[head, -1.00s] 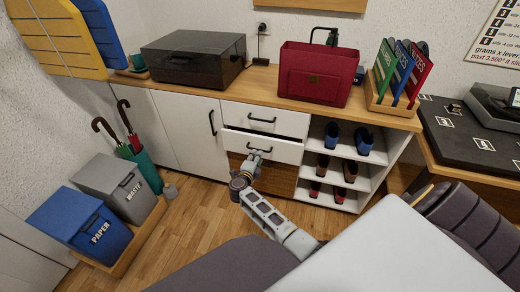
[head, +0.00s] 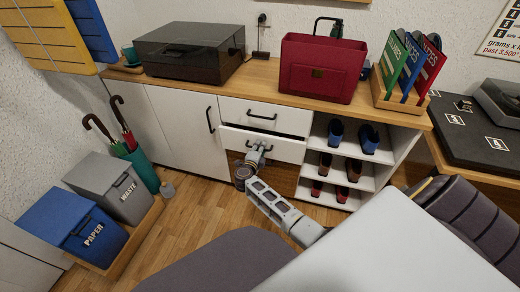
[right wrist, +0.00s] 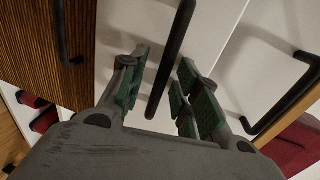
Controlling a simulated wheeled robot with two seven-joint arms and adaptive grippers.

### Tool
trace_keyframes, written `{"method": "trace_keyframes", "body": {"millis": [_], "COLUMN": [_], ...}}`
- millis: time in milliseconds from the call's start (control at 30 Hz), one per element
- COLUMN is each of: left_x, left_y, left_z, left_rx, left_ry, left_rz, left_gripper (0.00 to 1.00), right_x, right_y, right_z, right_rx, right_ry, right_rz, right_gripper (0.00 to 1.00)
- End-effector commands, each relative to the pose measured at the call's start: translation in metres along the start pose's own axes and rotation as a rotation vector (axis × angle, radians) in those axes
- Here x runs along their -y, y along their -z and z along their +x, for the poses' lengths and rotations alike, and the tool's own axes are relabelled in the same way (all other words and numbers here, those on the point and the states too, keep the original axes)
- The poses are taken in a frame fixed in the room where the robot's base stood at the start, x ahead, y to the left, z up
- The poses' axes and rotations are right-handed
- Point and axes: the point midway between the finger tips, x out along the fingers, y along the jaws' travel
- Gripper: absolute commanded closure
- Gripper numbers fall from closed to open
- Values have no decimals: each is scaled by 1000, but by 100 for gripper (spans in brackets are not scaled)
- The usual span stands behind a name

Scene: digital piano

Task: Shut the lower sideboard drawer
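The lower white sideboard drawer (head: 285,150) stands partly open, with a dark gap above its front. Its black bar handle (right wrist: 171,60) runs between my right fingers in the right wrist view. My right gripper (head: 257,156) is at this handle in the head view. In the right wrist view the right gripper (right wrist: 160,88) has its green-padded fingers spread, one on each side of the bar. I cannot tell whether a pad touches it. The upper white drawer (head: 287,118) looks shut. My left gripper is not in view.
A ribbed brown front (right wrist: 35,45) with a handle lies below the drawer. A shoe rack (head: 322,174) stands to the right, with a white cabinet door (head: 185,125) to the left. Grey and blue bins (head: 70,225) stand on the floor at left. A white surface (head: 400,250) fills the near right.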

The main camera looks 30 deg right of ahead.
Motion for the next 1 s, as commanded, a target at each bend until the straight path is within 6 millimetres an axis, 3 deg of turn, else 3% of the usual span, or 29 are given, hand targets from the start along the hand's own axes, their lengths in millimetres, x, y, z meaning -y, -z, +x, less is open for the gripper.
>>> {"method": "trace_keyframes", "body": {"millis": [33, 233, 667, 1000], "left_x": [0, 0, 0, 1], "left_y": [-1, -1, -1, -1], "left_z": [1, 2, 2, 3], "left_rx": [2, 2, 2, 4], "left_ry": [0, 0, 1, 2], "left_rz": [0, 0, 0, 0], "left_gripper": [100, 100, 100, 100], "right_x": [0, 0, 1, 8], "right_y": [0, 0, 0, 0], "right_z": [0, 0, 3, 35], "right_rx": [0, 0, -1, -2], "right_ry": [0, 0, 0, 1], "right_rz": [0, 0, 0, 1], "right_gripper": [74, 99, 100, 100]}}
